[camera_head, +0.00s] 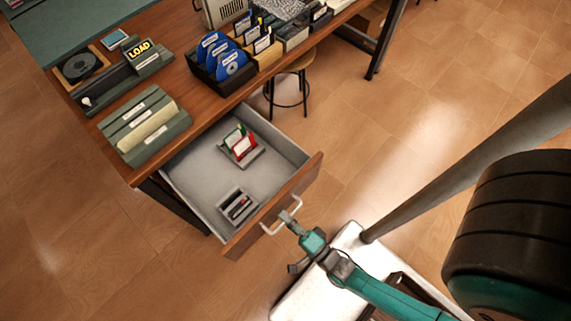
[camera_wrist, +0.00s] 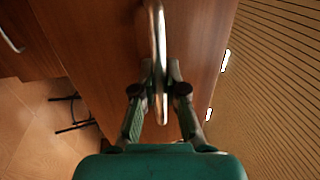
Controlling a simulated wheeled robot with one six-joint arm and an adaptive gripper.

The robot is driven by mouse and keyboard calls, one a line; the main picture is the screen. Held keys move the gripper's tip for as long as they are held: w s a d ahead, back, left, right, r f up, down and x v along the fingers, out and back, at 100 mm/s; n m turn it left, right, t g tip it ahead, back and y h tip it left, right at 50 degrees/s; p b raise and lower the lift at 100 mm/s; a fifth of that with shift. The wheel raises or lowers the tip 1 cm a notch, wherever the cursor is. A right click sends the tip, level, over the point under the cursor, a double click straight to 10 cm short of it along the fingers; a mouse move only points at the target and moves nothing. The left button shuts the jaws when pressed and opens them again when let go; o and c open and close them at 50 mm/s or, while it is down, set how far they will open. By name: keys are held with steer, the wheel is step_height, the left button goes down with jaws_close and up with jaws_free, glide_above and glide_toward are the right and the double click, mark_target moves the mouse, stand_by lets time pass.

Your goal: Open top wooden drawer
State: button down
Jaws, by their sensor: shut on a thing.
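The top wooden drawer (camera_head: 285,204) stands pulled out from the desk, and its grey inside shows in the head view. Its silver bar handle (camera_head: 281,217) is on the wooden front panel. My gripper (camera_head: 288,217) is at the handle, outside the drawer front. In the wrist view my gripper (camera_wrist: 160,85) has its two fingers on either side of the handle (camera_wrist: 160,45), shut on it. The drawer front (camera_wrist: 105,40) fills the middle of that view.
The drawer holds a small tray (camera_head: 240,208) with dark items and a holder (camera_head: 241,150) with red and green cards. The desk top (camera_head: 190,92) carries several organisers and disc boxes. A stool (camera_head: 288,88) stands behind the drawer. Tiled floor (camera_head: 420,130) is open to the right.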

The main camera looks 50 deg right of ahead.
steer(key=c, duration=1.2)
jaws_free()
